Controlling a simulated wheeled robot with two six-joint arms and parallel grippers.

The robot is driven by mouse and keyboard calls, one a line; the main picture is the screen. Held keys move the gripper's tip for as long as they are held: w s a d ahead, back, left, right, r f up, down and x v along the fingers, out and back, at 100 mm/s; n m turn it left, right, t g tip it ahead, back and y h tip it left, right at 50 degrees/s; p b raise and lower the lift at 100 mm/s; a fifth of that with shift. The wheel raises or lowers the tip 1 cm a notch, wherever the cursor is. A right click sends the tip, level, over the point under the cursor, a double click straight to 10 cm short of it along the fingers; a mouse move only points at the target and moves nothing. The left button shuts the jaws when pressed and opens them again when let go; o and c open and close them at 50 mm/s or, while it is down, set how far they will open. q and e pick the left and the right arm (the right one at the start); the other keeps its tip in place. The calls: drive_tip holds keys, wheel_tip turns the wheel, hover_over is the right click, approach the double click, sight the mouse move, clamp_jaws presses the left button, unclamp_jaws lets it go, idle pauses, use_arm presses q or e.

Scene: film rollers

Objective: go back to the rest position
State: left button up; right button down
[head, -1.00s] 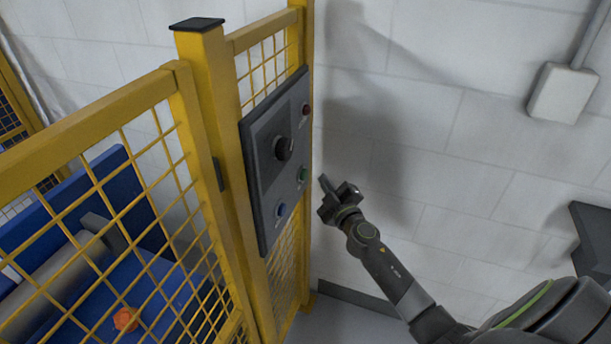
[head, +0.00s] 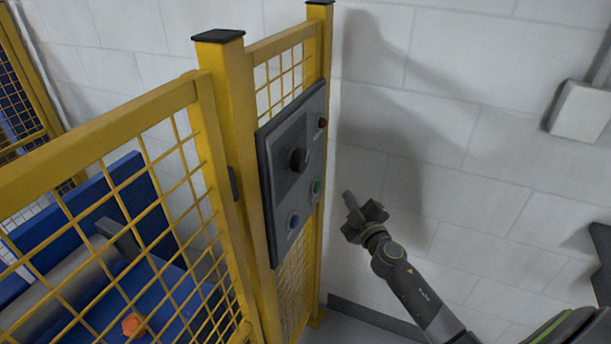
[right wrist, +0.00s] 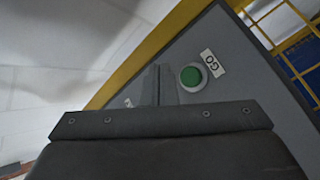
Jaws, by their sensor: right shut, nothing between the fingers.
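My right gripper (head: 350,202) is shut and empty, in front of the white wall. In the head view it is to the right of the dark control panel (head: 292,222) and apart from it. In the right wrist view its shut fingers (right wrist: 159,86) point toward the panel, just left of the green button (right wrist: 191,76) with a "GO" label (right wrist: 212,63). My left gripper is not in view.
A yellow mesh fence (head: 222,130) holds the panel. Behind the fence are a blue machine (head: 75,215), a grey roller (head: 60,275) and an orange knob (head: 133,324). A grey wall box (head: 579,110) hangs at the right.

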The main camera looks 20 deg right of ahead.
drive_tip(key=s+d+f+m+g, duration=0.1)
drive_tip(key=s+f+m+g, duration=0.3)
drive_tip(key=f, duration=0.7)
drive_tip(key=s+f+n+g+h, duration=0.1)
drive_tip(key=s+f+g, duration=0.1)
drive_tip(key=s+f, duration=0.65)
drive_tip(key=s+d+f+m+g, duration=0.1)
drive_tip(key=s+f+m+g, duration=0.2)
drive_tip(key=f, duration=0.9)
drive_tip(key=s+a+f+m+g, duration=0.1)
drive_tip(key=s+a+f+g, duration=0.2)
drive_tip(key=s, duration=0.9)
drive_tip(key=s+a+f+m+g+y, duration=0.1)
drive_tip(key=s+a+f+g, duration=0.1)
drive_tip(key=s+f, duration=0.7)
drive_tip(key=s+a+f+m+g, duration=0.1)
drive_tip(key=s+a+f+g, duration=0.2)
drive_tip(key=s, duration=1.2)
wheel_tip(320, 180, down, 4)
drive_tip(key=shift+a+r+g+y, duration=0.1)
drive_tip(key=shift+a+g+y, duration=0.2)
drive_tip(key=shift+a, duration=0.7)
drive_tip(key=shift+w, duration=0.1)
